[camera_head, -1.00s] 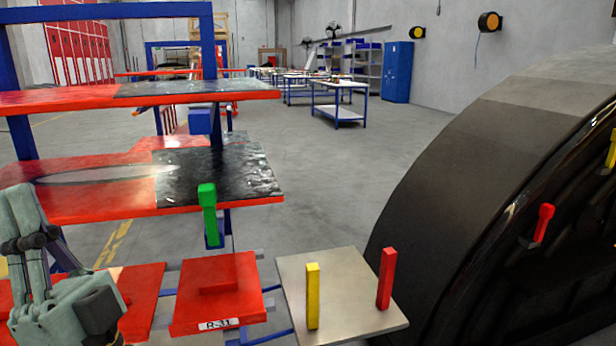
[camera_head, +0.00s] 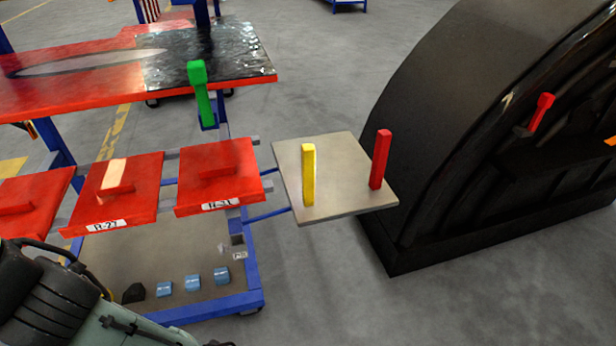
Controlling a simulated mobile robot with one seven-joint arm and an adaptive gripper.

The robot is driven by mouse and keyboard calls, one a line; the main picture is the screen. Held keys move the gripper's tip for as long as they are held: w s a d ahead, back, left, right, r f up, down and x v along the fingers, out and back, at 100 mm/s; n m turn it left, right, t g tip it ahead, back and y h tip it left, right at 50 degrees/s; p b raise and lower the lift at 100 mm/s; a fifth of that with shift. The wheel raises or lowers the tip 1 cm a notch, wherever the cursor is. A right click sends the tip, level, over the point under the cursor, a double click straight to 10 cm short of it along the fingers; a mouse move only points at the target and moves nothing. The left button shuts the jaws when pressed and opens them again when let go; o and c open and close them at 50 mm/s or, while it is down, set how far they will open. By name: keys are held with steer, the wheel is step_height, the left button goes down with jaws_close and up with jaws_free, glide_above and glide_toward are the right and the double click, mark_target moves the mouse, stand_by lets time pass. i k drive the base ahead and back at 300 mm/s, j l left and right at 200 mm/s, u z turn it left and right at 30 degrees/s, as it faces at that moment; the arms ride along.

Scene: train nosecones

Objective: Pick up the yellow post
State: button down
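The yellow post (camera_head: 308,175) stands upright on the beige square plate (camera_head: 345,205), towards its left side. A red post (camera_head: 380,160) stands upright on the same plate, to the right of the yellow one. Nothing touches the yellow post. Part of my arm shows at the lower left, well apart from the plate. My gripper is not visible in this view.
Red trays (camera_head: 217,180) sit left of the plate on a blue frame. A green handle (camera_head: 200,90) rises behind them beside the red shelf (camera_head: 100,95). The large black nosecone (camera_head: 450,130) stands close on the right. Small blue blocks (camera_head: 193,283) lie low down.

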mark_target(308, 151)
steer(key=i+j+z, duration=0.3)
steer(key=j+z, duration=0.1)
steer(key=z, duration=0.2)
steer(key=i, duration=0.55)
